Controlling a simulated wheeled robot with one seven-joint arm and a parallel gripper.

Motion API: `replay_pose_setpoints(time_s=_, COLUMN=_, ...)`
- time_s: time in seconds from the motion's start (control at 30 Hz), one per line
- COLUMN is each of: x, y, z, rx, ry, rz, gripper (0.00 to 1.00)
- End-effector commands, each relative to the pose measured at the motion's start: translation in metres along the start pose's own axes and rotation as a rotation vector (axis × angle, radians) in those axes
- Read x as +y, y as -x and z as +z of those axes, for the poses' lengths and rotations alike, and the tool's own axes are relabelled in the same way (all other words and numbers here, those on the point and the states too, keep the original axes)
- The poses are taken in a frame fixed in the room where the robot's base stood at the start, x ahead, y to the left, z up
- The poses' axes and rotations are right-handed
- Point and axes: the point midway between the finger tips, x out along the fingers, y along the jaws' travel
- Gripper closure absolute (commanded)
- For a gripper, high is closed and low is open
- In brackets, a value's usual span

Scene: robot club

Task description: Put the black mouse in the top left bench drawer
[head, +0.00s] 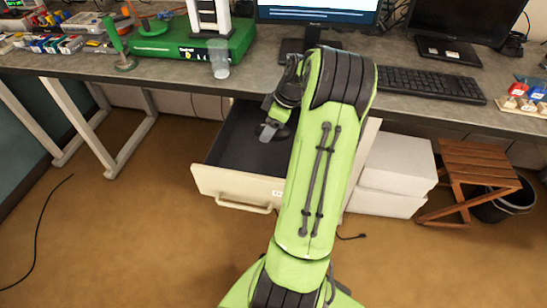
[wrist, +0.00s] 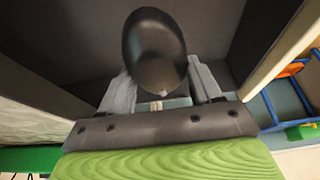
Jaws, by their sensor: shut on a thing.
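The black mouse (wrist: 153,45) is between the two fingers of my gripper (wrist: 161,82) in the wrist view, and the gripper is shut on it. The bench drawer (head: 222,183) is pulled open below the desk, with a cream front and a dark interior. In the head view my gripper (head: 267,134) points down over the open drawer, inside its outline. The mouse is a small dark shape (head: 270,127) there, mostly hidden against the dark drawer. Whether it touches the drawer floor I cannot tell. My arm covers the drawer's right part.
The grey bench top (head: 170,72) runs above the drawer. A clear cup (head: 219,60) stands near its front edge, beside a green box (head: 190,45). A keyboard (head: 430,82) lies to the right. White boxes (head: 392,175) and a wooden stool (head: 475,175) stand on the floor at right.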

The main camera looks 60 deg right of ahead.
Motion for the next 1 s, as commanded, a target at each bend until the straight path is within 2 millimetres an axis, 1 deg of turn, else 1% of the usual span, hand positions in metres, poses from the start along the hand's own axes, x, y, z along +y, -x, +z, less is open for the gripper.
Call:
replay_pose_setpoints(time_s=0.07, x=0.001, y=-0.005, z=0.006, rx=0.002, ry=0.006, rz=-0.003, gripper=0.68)
replay_pose_setpoints(time_s=0.23, x=0.000, y=-0.038, z=0.020, rx=0.002, ry=0.005, rz=-0.005, gripper=0.68)
replay_pose_setpoints(time_s=0.37, x=0.001, y=-0.059, z=0.029, rx=0.001, ry=0.004, rz=-0.004, gripper=0.68)
replay_pose_setpoints(time_s=0.5, x=0.000, y=-0.087, z=0.040, rx=0.001, ry=0.003, rz=-0.004, gripper=0.68)
replay_pose_setpoints(time_s=0.53, x=0.000, y=-0.091, z=0.041, rx=0.002, ry=0.004, rz=-0.004, gripper=0.68)
replay_pose_setpoints(time_s=0.6, x=0.001, y=-0.094, z=0.042, rx=0.002, ry=0.006, rz=-0.002, gripper=0.68)
replay_pose_setpoints(time_s=0.77, x=0.001, y=-0.091, z=0.041, rx=0.001, ry=0.006, rz=-0.001, gripper=0.68)
replay_pose_setpoints(time_s=0.87, x=0.001, y=-0.094, z=0.043, rx=0.001, ry=0.006, rz=-0.001, gripper=0.68)
replay_pose_setpoints(time_s=0.9, x=0.001, y=-0.095, z=0.043, rx=0.000, ry=0.005, rz=-0.001, gripper=0.35)
replay_pose_setpoints(time_s=0.97, x=0.001, y=-0.094, z=0.043, rx=0.000, ry=0.005, rz=-0.001, gripper=0.26)
replay_pose_setpoints(time_s=1.0, x=0.001, y=-0.094, z=0.043, rx=0.000, ry=0.005, rz=-0.001, gripper=0.20)
